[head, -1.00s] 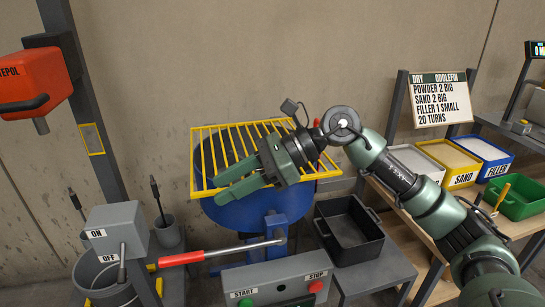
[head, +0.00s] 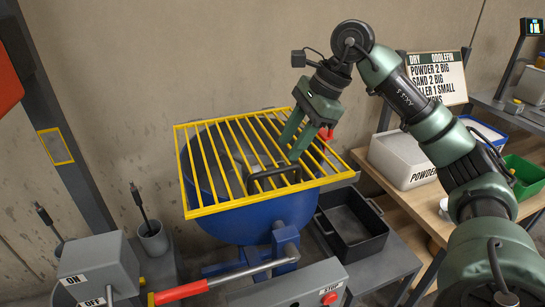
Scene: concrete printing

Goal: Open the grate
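The yellow barred grate (head: 215,205) lies flat and closed over the top of the blue mixer drum (head: 240,222). A black handle (head: 272,178) stands up from the grate near its front middle. My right gripper (head: 289,152) points down over the right part of the grate, with its green fingers apart and nothing between them. Its fingertips are just behind and to the right of the handle, and appear not to touch it. My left gripper is not in view.
A lever with a red grip (head: 180,292) and a control box with a red stop button (head: 329,298) are in front of the drum. A black tray (head: 352,228) stands to its right. A grey switch box (head: 98,268) is at left.

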